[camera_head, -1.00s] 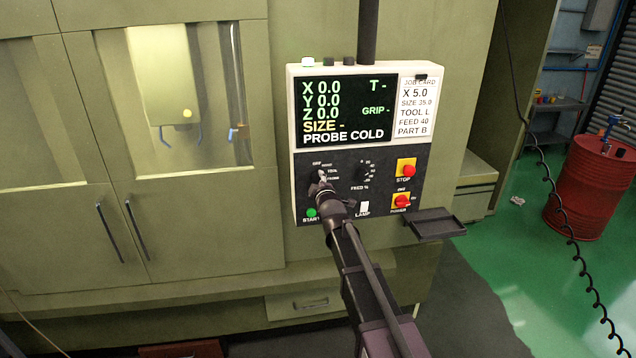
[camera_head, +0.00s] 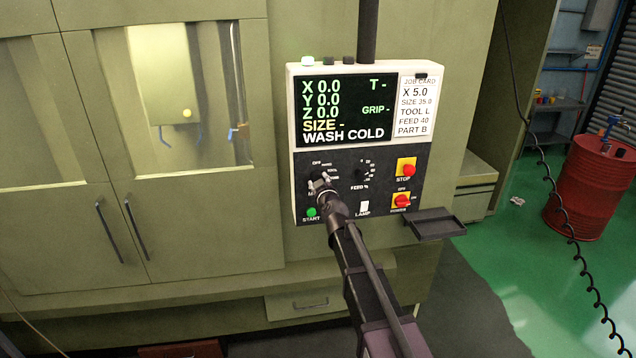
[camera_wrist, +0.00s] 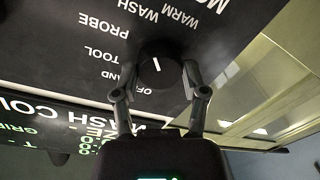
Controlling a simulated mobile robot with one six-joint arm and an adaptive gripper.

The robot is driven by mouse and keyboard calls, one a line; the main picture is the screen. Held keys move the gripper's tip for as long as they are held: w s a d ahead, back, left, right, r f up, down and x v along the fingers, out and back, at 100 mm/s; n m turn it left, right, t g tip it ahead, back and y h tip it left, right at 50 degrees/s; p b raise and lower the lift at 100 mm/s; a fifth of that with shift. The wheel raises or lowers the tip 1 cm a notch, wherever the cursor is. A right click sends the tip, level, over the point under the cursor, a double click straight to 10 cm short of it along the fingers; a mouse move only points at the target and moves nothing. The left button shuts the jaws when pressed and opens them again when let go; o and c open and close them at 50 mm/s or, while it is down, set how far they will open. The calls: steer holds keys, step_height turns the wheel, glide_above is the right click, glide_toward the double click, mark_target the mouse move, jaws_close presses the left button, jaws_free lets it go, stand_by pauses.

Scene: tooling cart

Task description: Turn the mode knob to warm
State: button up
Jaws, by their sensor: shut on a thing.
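The mode knob (camera_wrist: 157,66) is black and round, with a white pointer line on its face. In the wrist view, labels around it read OFF, HAND, TOOL, PROBE, WASH and WARM. My gripper (camera_wrist: 155,84) has one finger on each side of the knob and is shut on it. In the head view, my gripper (camera_head: 322,184) is at the lower left of the control panel (camera_head: 345,206) and mostly hides the knob. The screen (camera_head: 345,105) reads WASH COLD on its bottom line.
A FEED % knob (camera_head: 362,172) is right of my gripper. The green START button (camera_head: 311,212) and white LAMP switch (camera_head: 364,208) are below. Red STOP (camera_head: 408,170) and POWER (camera_head: 401,201) controls are at the right. A small tray (camera_head: 436,225) juts out at lower right.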

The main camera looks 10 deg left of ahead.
steer(key=shift+m+b, duration=0.4)
steer(key=shift+m, duration=3.4)
steer(key=o, duration=1.2)
steer(key=shift+f, duration=0.1)
steer(key=shift+c, duration=0.2)
steer(key=shift+s, duration=0.1)
steer(key=v, duration=1.2)
steer(key=shift+f, duration=0.15)
